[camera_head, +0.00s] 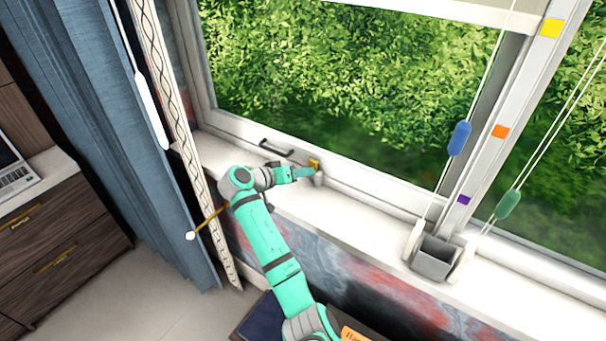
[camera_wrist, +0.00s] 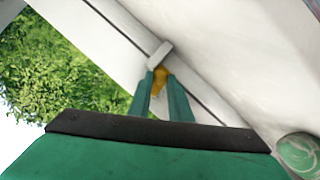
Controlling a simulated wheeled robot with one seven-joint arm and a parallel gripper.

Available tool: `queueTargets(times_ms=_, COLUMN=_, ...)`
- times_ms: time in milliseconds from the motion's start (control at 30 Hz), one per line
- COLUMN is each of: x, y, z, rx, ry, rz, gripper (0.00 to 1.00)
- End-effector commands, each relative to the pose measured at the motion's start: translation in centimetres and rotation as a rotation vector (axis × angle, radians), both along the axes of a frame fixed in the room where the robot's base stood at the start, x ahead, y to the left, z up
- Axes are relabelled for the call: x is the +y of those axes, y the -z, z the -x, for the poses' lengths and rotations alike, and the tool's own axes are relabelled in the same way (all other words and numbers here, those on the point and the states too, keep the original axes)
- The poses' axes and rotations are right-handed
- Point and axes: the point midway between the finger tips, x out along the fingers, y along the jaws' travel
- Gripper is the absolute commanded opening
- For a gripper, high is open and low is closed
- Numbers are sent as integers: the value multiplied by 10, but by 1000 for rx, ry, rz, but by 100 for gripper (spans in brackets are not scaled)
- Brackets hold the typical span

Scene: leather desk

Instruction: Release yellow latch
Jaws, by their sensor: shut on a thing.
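The yellow latch (camera_head: 314,163) is on the lower rail of the window (camera_head: 345,176), right of a dark handle (camera_head: 276,148). My gripper (camera_head: 312,171) reaches it from the left, just above the sill. In the wrist view, the yellow latch (camera_wrist: 160,80) sits between the two green fingers of my gripper (camera_wrist: 163,92), which are shut on it. A pale block (camera_wrist: 159,55) shows just beyond the fingertips. The fingers hide part of the latch.
The white sill (camera_head: 350,212) runs under the window, and a grey box (camera_head: 434,260) stands on it at the right. Cords with a blue pull (camera_head: 459,138) and a green pull (camera_head: 507,204) hang at the right. A blue curtain (camera_head: 120,130) hangs at the left.

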Motion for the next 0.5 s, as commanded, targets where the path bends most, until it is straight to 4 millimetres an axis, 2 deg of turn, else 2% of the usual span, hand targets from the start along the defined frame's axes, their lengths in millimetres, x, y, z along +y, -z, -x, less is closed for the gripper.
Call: queueTargets(times_ms=500, x=0, y=-27, z=0, rx=382, ry=0, rz=-257, gripper=0)
